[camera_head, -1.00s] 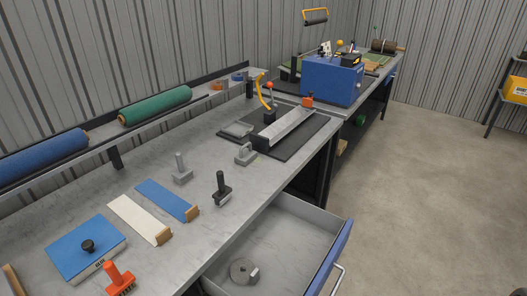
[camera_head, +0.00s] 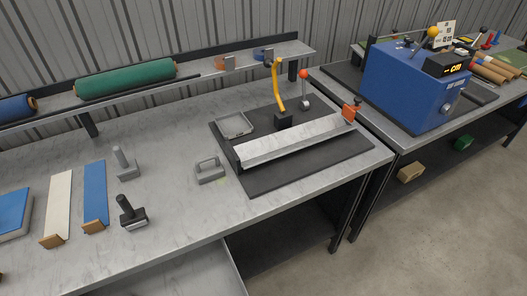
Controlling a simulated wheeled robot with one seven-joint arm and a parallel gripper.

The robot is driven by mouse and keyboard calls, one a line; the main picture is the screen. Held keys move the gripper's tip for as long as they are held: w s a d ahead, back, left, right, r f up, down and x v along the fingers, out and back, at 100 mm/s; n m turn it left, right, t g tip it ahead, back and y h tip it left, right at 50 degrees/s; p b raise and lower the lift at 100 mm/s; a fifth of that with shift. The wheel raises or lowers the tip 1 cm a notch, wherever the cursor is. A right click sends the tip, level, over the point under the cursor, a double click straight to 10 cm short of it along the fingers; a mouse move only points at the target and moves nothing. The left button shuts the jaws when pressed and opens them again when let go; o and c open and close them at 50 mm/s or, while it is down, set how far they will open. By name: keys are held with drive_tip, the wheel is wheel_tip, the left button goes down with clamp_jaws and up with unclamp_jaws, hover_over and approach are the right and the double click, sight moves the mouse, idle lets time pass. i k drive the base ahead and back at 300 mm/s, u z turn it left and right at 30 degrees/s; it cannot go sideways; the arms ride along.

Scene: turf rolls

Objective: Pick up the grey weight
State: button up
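A grey block with a loop handle (camera_head: 209,171) sits upright on the grey workbench top (camera_head: 185,215), just left of the black mat; it looks like a weight. A second grey piece with an upright post handle (camera_head: 124,165) stands to its left. I cannot tell for certain which one is called the grey weight. My gripper is not in view.
A black mat (camera_head: 260,187) holds a metal trough (camera_head: 290,142), a small grey tray (camera_head: 235,125) and a yellow-handled lever (camera_head: 279,88). A dark post-handled tool (camera_head: 130,214) stands nearer the front edge. An open drawer (camera_head: 190,275) juts out below.

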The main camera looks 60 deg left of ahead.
sight(212, 170)
drive_tip(key=i, duration=0.7)
drive_tip(key=u, duration=5.1)
drive_tip(key=i, duration=0.5)
